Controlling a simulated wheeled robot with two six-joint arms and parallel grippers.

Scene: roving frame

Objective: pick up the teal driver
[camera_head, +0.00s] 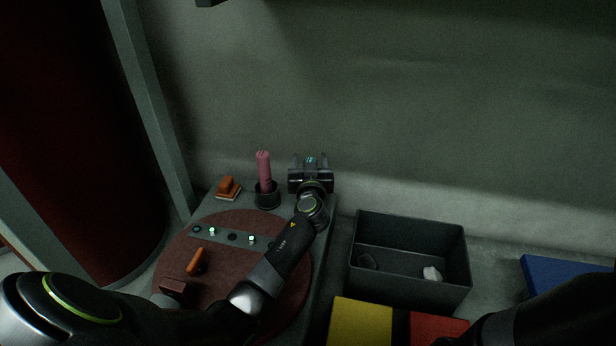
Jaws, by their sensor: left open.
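My left gripper (311,163) is open at the back edge of the work surface, near the wall. A small teal patch, which looks like the top of the teal driver (311,160), shows between its two fingers. The rest of the driver is hidden by the gripper, and I cannot tell whether the fingers touch it. My left arm reaches across the round brown mat from the lower left. My right gripper is out of view; only a dark part of my right arm shows at the lower right.
A pink-handled tool stands in a dark cup (267,198) left of my left gripper. An orange block (228,186) sits farther left. The round mat (205,233) holds a grey strip and an orange piece (197,260). A grey open bin (410,285) stands right, with yellow, red and blue blocks nearby.

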